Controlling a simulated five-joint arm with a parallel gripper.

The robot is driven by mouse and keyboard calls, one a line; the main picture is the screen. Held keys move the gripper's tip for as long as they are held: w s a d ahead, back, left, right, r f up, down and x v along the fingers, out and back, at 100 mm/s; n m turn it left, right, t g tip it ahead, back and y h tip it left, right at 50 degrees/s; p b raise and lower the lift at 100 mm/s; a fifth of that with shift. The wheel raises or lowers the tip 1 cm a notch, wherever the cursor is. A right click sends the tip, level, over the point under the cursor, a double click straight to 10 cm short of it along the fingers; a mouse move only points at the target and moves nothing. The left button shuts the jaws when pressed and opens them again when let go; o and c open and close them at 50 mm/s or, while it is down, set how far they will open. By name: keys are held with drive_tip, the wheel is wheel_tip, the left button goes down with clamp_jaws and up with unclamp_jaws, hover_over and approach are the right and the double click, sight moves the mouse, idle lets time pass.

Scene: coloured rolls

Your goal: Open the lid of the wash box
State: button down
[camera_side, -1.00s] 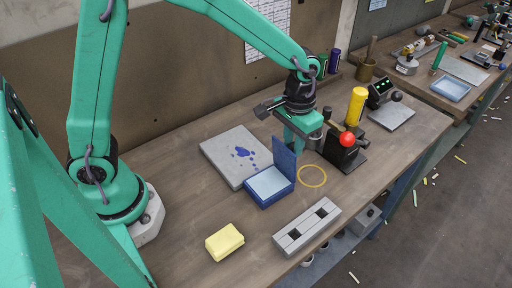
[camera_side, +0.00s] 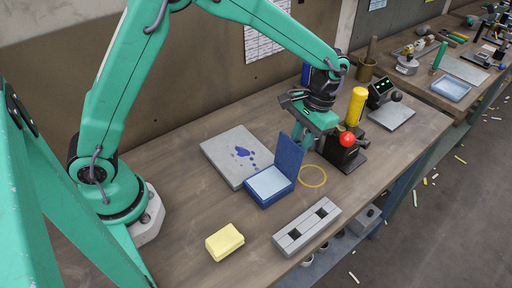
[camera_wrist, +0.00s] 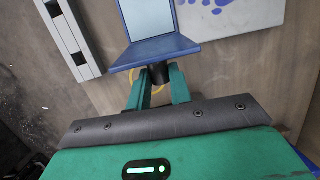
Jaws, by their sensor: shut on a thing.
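The wash box (camera_side: 262,202) is blue with a pale inside and sits on the bench in the side view. Its blue lid (camera_side: 290,156) stands raised on the right edge, leaning a little to the right. My gripper (camera_side: 303,144) is at the lid's outer right side, and its fingertips are partly hidden there. In the wrist view the lid's edge (camera_wrist: 152,52) is just ahead of the fingers. A short dark knob (camera_wrist: 162,73) on the lid's outer side sits between my green fingertips (camera_wrist: 160,82), which are shut on it.
A grey slab with blue blots (camera_side: 226,150) lies left of the box. A yellow ring (camera_side: 313,177) and a black stand with a red ball (camera_side: 347,140) are to the right. A yellow block (camera_side: 225,242) and a grey slotted block (camera_side: 306,226) lie in front.

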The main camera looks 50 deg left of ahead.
drive_tip(key=shift+w+a+f, duration=0.1)
drive_tip(key=shift+w, duration=0.1)
drive_tip(key=c, duration=1.3)
unclamp_jaws()
drive_tip(key=shift+o, duration=0.2)
drive_tip(key=v, duration=0.7)
drive_tip(key=shift+w+r, duration=0.2)
drive_tip(key=shift+r, duration=0.15)
drive_tip(key=shift+r, duration=0.1)
